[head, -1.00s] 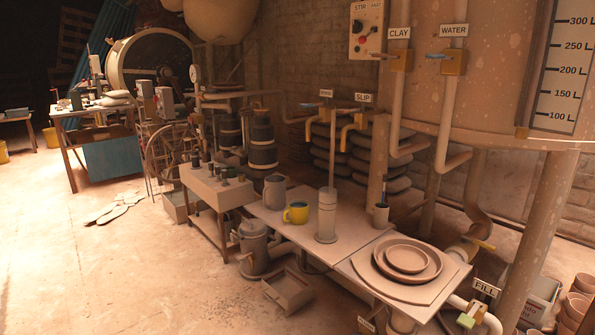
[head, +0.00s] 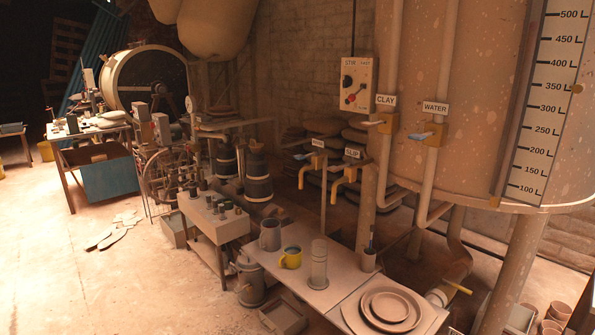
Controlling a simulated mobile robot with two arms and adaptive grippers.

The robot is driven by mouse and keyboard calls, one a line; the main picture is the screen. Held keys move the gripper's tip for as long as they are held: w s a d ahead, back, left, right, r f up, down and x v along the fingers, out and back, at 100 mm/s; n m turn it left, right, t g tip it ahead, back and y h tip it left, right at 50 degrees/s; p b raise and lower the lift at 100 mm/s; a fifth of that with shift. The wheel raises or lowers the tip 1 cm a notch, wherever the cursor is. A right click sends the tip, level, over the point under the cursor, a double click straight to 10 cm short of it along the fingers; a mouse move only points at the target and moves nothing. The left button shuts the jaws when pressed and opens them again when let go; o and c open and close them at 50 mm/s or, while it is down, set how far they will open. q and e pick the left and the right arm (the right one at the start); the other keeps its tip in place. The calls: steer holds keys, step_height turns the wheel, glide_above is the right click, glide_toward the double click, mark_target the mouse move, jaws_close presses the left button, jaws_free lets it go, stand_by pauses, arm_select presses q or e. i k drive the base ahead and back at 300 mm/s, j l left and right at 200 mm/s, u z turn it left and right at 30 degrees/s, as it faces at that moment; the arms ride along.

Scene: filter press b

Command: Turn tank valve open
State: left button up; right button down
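The large tan tank (head: 470,110) stands at the right on legs. A curved pipe under it carries a valve with a yellow lever (head: 458,287), with no label beside it. Two labelled valves sit on pipes in front of the tank: CLAY (head: 386,123) with an orange lever and WATER (head: 434,134) with a blue lever. Two yellow taps, one labelled SLIP (head: 346,176), are to their left; the other label is too small to read. Which valve is the tank valve cannot be told for sure. Neither of my grippers is in view.
A bench (head: 333,292) below holds a yellow mug (head: 291,257), a clear cylinder (head: 318,264) and stacked plates (head: 388,307). A STIR control box (head: 360,83) is on the wall. Pots (head: 556,316) stand at the lower right. Open floor lies at the left.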

mark_target(457, 286)
steer(key=i+l+z, duration=0.2)
steer(key=i+l, duration=0.15)
steer(key=l, duration=0.3)
steer(key=i+l+z, duration=0.25)
steer(key=i+l, duration=0.15)
steer(key=l, duration=0.25)
steer(key=i+l+z, duration=0.2)
steer(key=i+l, duration=0.25)
steer(key=l, duration=0.1)
